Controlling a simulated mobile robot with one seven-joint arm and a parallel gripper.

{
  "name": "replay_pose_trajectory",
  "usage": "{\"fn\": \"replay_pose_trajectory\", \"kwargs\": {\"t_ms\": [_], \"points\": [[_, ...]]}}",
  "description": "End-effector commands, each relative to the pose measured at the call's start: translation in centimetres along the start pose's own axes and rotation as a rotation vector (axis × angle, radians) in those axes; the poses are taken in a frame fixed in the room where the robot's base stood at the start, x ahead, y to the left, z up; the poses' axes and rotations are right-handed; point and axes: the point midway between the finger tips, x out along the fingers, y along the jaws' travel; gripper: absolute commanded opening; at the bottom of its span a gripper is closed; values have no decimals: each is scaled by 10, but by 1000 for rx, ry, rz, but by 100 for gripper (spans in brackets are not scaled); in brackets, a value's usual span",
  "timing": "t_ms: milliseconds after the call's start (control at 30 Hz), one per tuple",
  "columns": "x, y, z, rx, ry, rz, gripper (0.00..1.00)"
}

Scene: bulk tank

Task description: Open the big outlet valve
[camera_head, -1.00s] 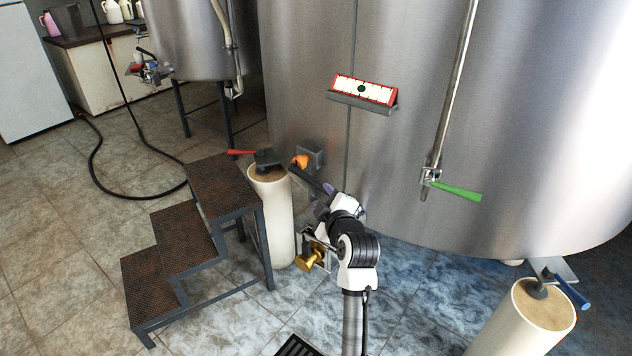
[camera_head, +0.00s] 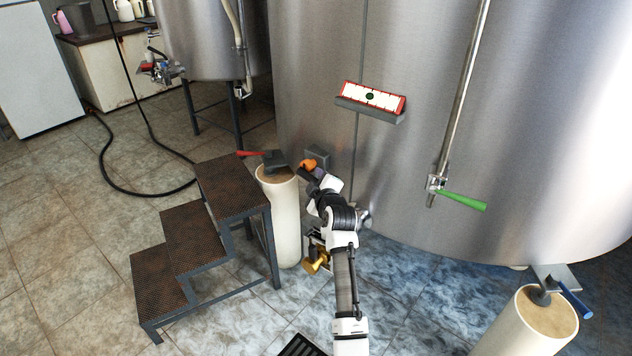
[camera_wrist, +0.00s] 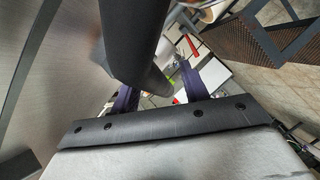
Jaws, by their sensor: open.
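A thick black bar, which looks like the valve's lever (camera_head: 304,173), shows beside my gripper at the front of the large steel tank (camera_head: 440,110). Most of it is hidden behind my arm. In the wrist view the black bar (camera_wrist: 135,40) comes down from the top, its end between or just in front of the fingers. My gripper (camera_head: 318,173) has purple fingers, which also show in the wrist view (camera_wrist: 158,90); they stand apart, one on each side of the bar. I cannot tell whether they touch it. The valve body is hidden by my arm.
An orange knob (camera_head: 308,165) on a grey box (camera_head: 318,155) is close to my gripper. A cream post (camera_head: 280,225) with a red handle (camera_head: 254,153) and metal steps (camera_head: 205,235) stand left. A brass fitting (camera_head: 316,263) is low beside my arm.

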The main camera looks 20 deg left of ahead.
Motion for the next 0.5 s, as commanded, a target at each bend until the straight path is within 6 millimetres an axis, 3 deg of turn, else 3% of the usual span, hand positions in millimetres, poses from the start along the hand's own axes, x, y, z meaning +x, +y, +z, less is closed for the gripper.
{"fn": "replay_pose_trajectory", "kwargs": {"t_ms": [233,500], "points": [[0,0,0,0,0,0,45],[0,0,0,0,0,0,10]]}}
